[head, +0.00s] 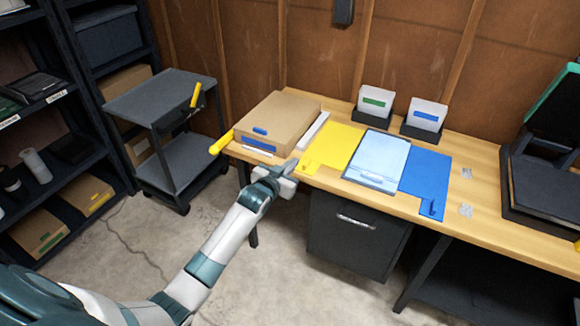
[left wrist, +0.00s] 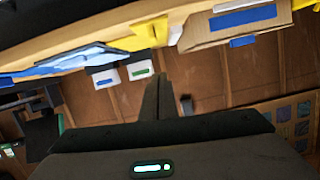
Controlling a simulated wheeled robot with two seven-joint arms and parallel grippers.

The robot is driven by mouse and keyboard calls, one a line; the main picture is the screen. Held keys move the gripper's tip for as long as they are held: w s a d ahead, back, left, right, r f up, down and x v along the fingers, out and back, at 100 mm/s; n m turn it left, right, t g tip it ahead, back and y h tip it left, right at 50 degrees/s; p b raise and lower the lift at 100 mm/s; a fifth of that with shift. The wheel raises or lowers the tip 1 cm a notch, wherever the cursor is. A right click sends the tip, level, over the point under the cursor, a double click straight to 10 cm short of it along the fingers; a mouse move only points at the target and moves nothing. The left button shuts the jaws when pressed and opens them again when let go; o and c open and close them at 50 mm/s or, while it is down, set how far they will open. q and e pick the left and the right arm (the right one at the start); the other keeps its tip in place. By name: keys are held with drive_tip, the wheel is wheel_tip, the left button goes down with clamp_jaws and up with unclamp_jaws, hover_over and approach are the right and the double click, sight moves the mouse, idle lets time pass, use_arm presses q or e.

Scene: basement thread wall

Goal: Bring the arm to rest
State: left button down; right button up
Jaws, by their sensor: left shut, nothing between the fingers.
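My left arm comes in from the lower left of the head view. Its gripper (head: 291,165) is at the front edge of the wooden workbench (head: 470,200), just in front of the cardboard box and the yellow sheet. The gripper is shut and holds nothing. In the left wrist view, which is upside down, its narrow dark fingers (left wrist: 160,97) show close together at the middle. I cannot tell whether the gripper touches the bench edge. My right gripper is not in view.
On the bench are a cardboard box (head: 272,120), a yellow sheet (head: 332,146), a clipboard (head: 378,160), a blue sheet (head: 425,172) and two card holders (head: 372,104) (head: 424,118). A grey cart (head: 160,100) and dark shelves stand left. Concrete floor (head: 110,245) is open before the bench.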

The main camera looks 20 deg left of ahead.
use_arm(q)
drive_tip(key=shift+s+r, duration=0.1)
drive_tip(key=shift+s, duration=0.15)
idle(0.4)
drive_tip(key=s+d+f+g+b, duration=0.1)
drive_tip(key=s+f+g, duration=0.1)
drive_tip(key=s+f, duration=0.9)
drive_tip(key=s+d+f+g, duration=0.1)
drive_tip(key=s+f+g, duration=0.35)
drive_tip(key=f, duration=1.15)
drive_tip(key=s+d+f+g+b, duration=0.1)
drive_tip(key=s+f, duration=0.9)
drive_tip(key=f, duration=0.4)
drive_tip(key=s+d+f+g, duration=0.1)
drive_tip(key=s+f, duration=0.5)
drive_tip(key=s, duration=0.8)
drive_tip(key=s+d+f+g+b, duration=0.1)
drive_tip(key=s+f, duration=0.6)
drive_tip(key=s, duration=0.8)
drive_tip(key=s+d+f+m+g, duration=0.1)
drive_tip(key=s+d+f+g, duration=0.2)
drive_tip(key=s, duration=1.1)
wheel_tip(320, 180, down, 3)
drive_tip(key=shift+s+f+g, duration=0.15)
drive_tip(key=shift+s+g, duration=0.15)
drive_tip(key=shift+g, duration=0.55)
